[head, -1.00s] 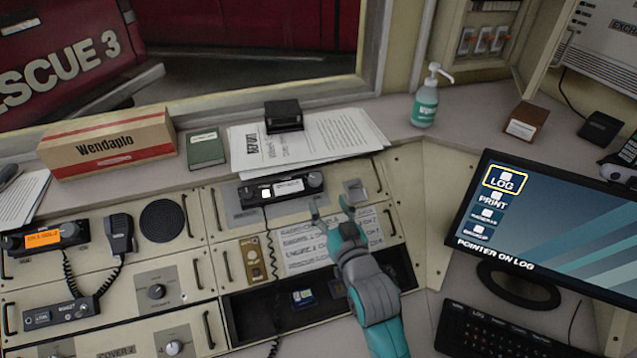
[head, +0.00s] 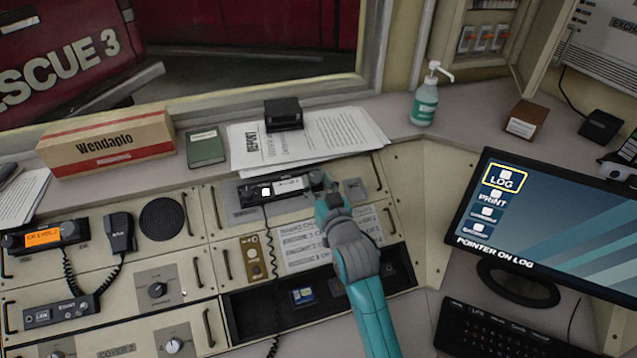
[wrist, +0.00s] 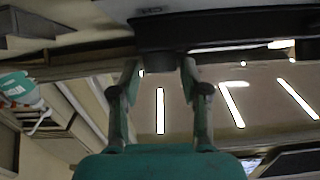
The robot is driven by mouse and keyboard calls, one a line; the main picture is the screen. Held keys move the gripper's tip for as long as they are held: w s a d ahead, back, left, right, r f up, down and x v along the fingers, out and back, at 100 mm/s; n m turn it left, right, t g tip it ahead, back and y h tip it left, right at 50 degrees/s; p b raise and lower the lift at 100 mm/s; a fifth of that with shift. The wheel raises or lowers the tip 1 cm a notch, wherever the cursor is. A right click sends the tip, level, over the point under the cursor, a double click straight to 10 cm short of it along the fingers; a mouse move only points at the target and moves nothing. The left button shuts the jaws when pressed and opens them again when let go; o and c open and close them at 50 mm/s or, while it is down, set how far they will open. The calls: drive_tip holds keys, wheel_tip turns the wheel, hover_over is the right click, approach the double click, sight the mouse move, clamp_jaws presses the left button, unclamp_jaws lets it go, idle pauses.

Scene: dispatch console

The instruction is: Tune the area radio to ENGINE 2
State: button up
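A black radio (head: 285,188) sits on the panel below the window ledge. It has a lit white square, and a pale display too small to read. I cannot tell from a label that it is the area radio. My gripper (head: 320,184) is at its right end, over the knob there. In the wrist view my gripper (wrist: 160,66) has its two fingers apart, one on each side of a dark round knob (wrist: 155,62). I cannot tell whether they press on it. A printed channel card (head: 303,240) lies below the radio, its right part partly behind my gripper and its numbers unreadable.
Another radio (head: 43,238) with an orange display is at the left, with a handset (head: 118,236) on a coiled cord. An open dark bay (head: 265,303) lies below the card. A monitor (head: 550,215) stands right; papers (head: 345,130) lie on the ledge.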

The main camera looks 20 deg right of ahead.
drive_tip(key=c, duration=0.6)
drive_tip(key=shift+a+m+h, duration=0.2)
drive_tip(key=shift+m+h, duration=0.4)
drive_tip(key=shift+a+m+g+h, duration=0.2)
drive_tip(key=shift+m+g+h, duration=0.2)
drive_tip(key=shift+m+h, duration=1.25)
drive_tip(key=m+h, duration=0.1)
drive_tip(key=m+g+h, duration=0.1)
drive_tip(key=m, duration=0.1)
drive_tip(key=m+g+h, duration=0.1)
drive_tip(key=m, duration=0.1)
drive_tip(key=shift+w+a+r+h, duration=0.2)
drive_tip(key=shift+a+h, duration=0.15)
drive_tip(key=m+g+h, duration=0.1)
drive_tip(key=m+g, duration=0.1)
drive_tip(key=m+g+h, duration=0.1)
drive_tip(key=m+g, duration=0.1)
drive_tip(key=m, duration=0.1)
drive_tip(key=shift+w+a+r+h, duration=0.1)
drive_tip(key=shift+w+a+h, duration=0.1)
drive_tip(key=shift+h, duration=0.2)
clamp_jaws()
drive_tip(key=shift+w+m+g+h, duration=0.1)
drive_tip(key=shift+m+g+h, duration=0.4)
drive_tip(key=shift+m+g, duration=0.85)
